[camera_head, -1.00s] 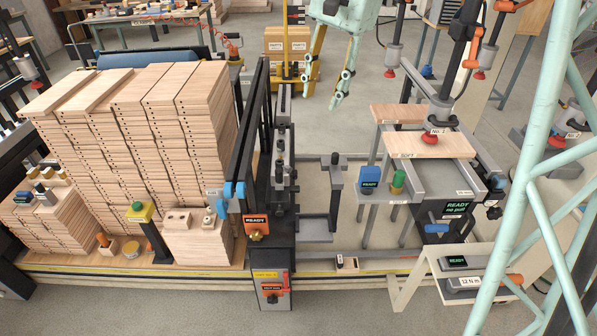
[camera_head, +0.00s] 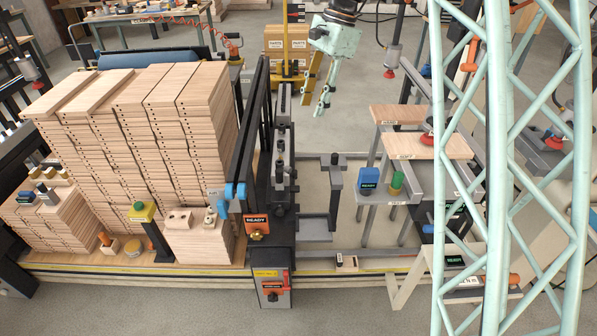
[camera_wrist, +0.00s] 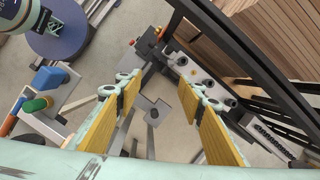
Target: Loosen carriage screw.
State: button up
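The dark boring machine (camera_head: 282,165), with grey carriage parts and small knobs along its upright, stands in the middle of the head view. It also shows in the wrist view (camera_wrist: 204,68), at centre right. I cannot tell for certain which knob is the carriage screw. My mint gripper (camera_head: 322,108) hangs in the air behind and right of the machine's upper end, touching nothing. In the wrist view its two yellow-padded fingers (camera_wrist: 157,98) are wide apart with nothing between them. A grey bracket (camera_wrist: 152,108) lies well below the gap.
Tall stacks of drilled boards (camera_head: 130,125) stand left of the machine. A black slanted frame (camera_head: 250,130) rises between them. Right are a side table with a blue box (camera_head: 368,180) and green knob (camera_head: 396,182), and boards (camera_head: 425,146).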

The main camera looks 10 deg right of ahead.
jog(key=w+d+f+m+y+p, duration=0.15)
jog(key=w+f+m, duration=0.25)
jog(key=w+f, duration=0.7)
jog(key=m+g+p, duration=0.1)
jog(key=m, duration=0.2)
send_near(295, 174)
jog(key=w+d+r, duration=0.2)
jog(key=d+r, duration=0.1)
jog(key=d, duration=0.1)
jog(key=shift+w+y, duration=0.15)
jog(key=shift+y, duration=0.1)
jog(key=shift+a, duration=0.1)
jog(key=b+x, duration=0.2)
jog(key=x, duration=1.1)
jog(key=shift+s+a+f, duration=0.15)
jog(key=shift+s+f, duration=0.1)
jog(key=shift+s, duration=0.1)
jog(key=c, duration=0.9)
